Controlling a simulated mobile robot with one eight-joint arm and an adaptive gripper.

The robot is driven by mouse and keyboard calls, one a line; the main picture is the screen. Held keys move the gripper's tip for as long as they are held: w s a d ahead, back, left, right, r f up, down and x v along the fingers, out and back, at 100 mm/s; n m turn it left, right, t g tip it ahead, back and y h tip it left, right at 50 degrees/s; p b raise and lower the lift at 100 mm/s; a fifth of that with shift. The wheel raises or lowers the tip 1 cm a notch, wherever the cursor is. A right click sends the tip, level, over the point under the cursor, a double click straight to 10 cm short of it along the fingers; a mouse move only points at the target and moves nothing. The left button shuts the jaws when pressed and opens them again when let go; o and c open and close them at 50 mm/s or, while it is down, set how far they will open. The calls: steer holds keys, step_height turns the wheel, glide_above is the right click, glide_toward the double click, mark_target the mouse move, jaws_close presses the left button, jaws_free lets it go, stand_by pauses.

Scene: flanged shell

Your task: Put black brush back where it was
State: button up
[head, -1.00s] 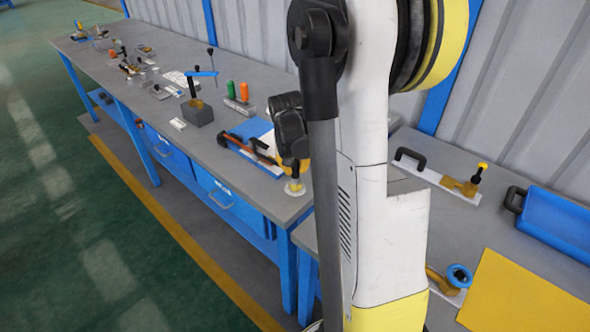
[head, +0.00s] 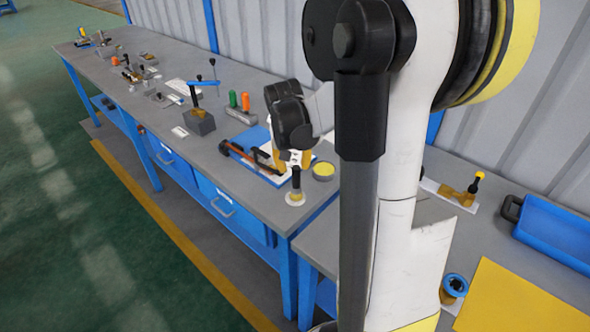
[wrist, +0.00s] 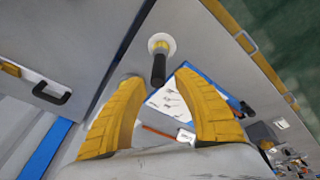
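A dark upright handle with a yellowish lower part, which looks like the black brush (head: 296,181), stands on a white round disc (head: 295,199) near the front corner of the far bench. In the wrist view the brush (wrist: 158,70) points toward me from its white disc (wrist: 161,37), between and beyond the fingertips. My gripper (head: 292,160) hangs just above and behind it in the head view. Its two yellow fingers stand wide apart in the wrist view (wrist: 158,80), with nothing held between them. The brush's bristles cannot be made out.
A yellow-topped round tin (head: 323,170) stands right of the brush. A blue-edged board (head: 258,138) with a red-and-black tool lies behind it. A grey block (head: 199,124) and green and orange handles (head: 238,101) stand farther along. A blue tray (head: 556,232) and yellow sheet (head: 525,310) lie on the near bench.

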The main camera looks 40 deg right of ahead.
steer(key=s+a+r+n+t+p, duration=0.1)
steer(key=s+a+r+n+t, duration=0.15)
steer(key=a+r, duration=0.75)
steer(key=s+a+r+n+t+y, duration=0.1)
steer(key=s+a+n, duration=0.4)
steer(key=a, duration=1.2)
steer(key=s+t+y, duration=0.1)
steer(key=s+t, duration=0.1)
steer(key=s, duration=0.1)
steer(key=shift+a+y, duration=0.2)
steer(key=shift+y, duration=0.2)
steer(key=shift+f+b, duration=0.95)
